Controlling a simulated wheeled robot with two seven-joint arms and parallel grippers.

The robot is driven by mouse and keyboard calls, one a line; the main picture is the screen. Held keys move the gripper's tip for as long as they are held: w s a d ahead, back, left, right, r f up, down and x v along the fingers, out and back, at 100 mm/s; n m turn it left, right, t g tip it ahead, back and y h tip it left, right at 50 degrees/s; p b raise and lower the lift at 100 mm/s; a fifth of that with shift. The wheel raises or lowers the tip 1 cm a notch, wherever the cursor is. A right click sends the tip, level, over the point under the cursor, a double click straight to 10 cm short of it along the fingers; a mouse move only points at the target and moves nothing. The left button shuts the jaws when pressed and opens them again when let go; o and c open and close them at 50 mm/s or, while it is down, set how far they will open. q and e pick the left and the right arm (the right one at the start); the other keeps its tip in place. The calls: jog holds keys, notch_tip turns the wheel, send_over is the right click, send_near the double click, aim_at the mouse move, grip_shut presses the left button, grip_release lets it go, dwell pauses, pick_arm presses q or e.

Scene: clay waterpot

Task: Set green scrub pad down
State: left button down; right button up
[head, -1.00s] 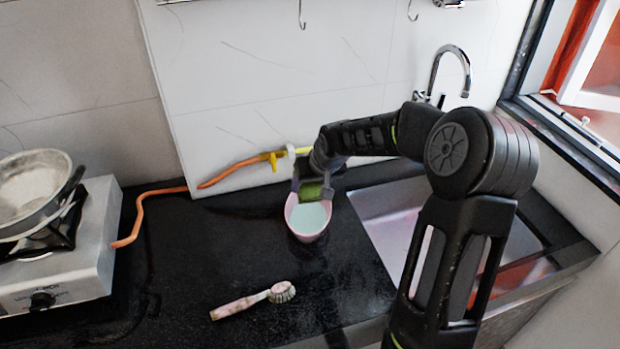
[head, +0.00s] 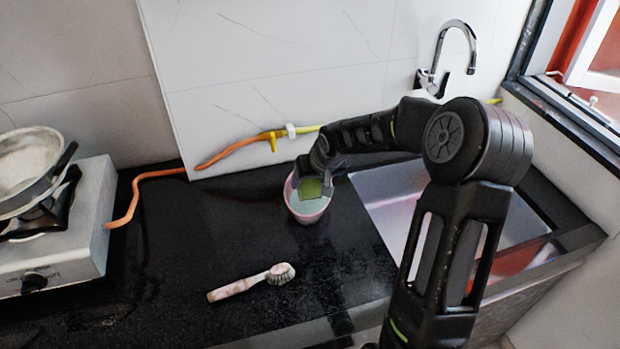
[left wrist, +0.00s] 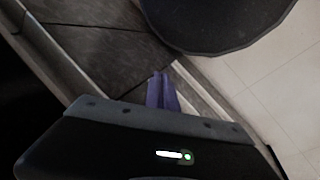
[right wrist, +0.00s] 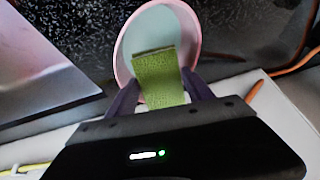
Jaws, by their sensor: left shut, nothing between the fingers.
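The green scrub pad (head: 311,188) is between the fingers of my right gripper (head: 317,178), over the pink tub (head: 292,205) with its pale blue-green inside. In the right wrist view the pad (right wrist: 160,75) sits between the two purple fingers of the right gripper (right wrist: 162,88), with its far end over the tub (right wrist: 123,55). I cannot tell whether the pad touches the tub's inside. My left gripper (left wrist: 162,76) shows only in the left wrist view, fingers together and empty, away from the counter items.
A pink-handled brush (head: 252,281) lies on the black counter in front of the tub. A stove (head: 65,235) with a pan (head: 25,170) is at left, with an orange hose (head: 150,180) behind. The sink (head: 385,200) and tap (head: 456,45) are right. The counter left of the tub is clear.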

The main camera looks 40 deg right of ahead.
aim_at(310, 182)
jog(key=o, duration=0.4)
jog(key=shift+o, duration=0.2)
notch_tip(310, 182, up, 7)
jog(key=p, duration=0.4)
jog(key=shift+r, duration=0.1)
dwell(0.8)
